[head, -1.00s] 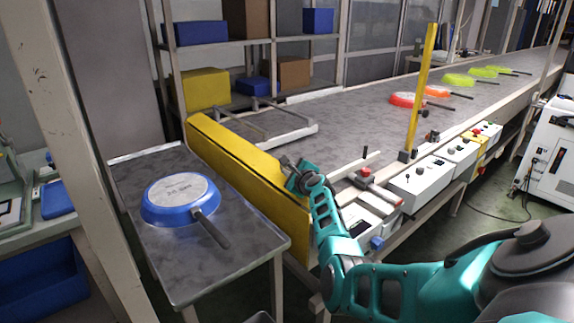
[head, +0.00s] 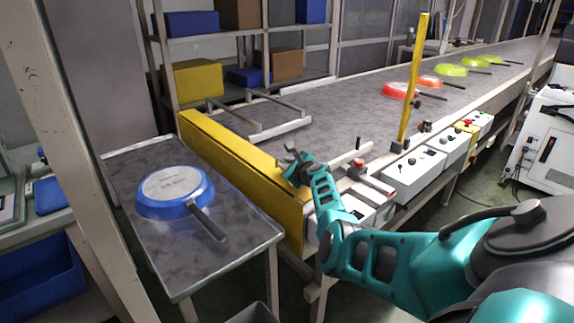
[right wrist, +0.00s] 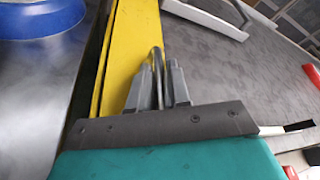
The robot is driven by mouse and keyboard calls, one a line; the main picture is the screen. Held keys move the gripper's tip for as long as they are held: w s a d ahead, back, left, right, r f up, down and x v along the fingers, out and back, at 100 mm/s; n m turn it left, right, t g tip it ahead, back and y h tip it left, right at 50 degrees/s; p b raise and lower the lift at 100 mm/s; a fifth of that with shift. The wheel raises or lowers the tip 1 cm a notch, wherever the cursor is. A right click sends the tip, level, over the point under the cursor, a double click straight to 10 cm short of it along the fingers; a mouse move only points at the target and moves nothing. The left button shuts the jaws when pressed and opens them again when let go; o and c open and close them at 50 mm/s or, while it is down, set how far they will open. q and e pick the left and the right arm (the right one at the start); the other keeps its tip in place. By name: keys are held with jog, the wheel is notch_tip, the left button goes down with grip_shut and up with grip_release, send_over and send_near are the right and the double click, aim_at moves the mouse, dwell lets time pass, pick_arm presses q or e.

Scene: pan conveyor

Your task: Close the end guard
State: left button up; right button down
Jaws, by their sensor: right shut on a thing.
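The end guard is the long yellow panel (head: 232,156) across the near end of the conveyor, beside the side table. It also shows as a yellow strip in the right wrist view (right wrist: 122,50). My right gripper (head: 291,157) is at the guard's top edge, near its right end. In the right wrist view its two grey fingers (right wrist: 157,85) are shut on a thin metal bar, the guard's handle (right wrist: 156,60). The handle's lower end is hidden between the fingers. My left gripper is not in view.
A blue pan (head: 168,193) lies on the grey side table (head: 235,232) left of the guard. A yellow post (head: 414,80) and control boxes (head: 414,174) line the conveyor's right side. A metal rail frame (head: 283,130) lies on the conveyor belt (head: 340,108). Several pans are farther back.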

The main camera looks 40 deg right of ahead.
jog(key=c, duration=1.4)
grip_release()
jog(key=shift+w, duration=0.1)
jog(key=shift+c, duration=0.2)
jog(key=shift+s+a+r+p, duration=0.15)
jog(key=shift+s+r+p, duration=0.15)
jog(key=shift+s+p, duration=0.4)
jog(key=p+v, duration=0.2)
jog(key=v, duration=0.2)
jog(key=shift+v, duration=3.7)
jog(key=shift+f, duration=0.1)
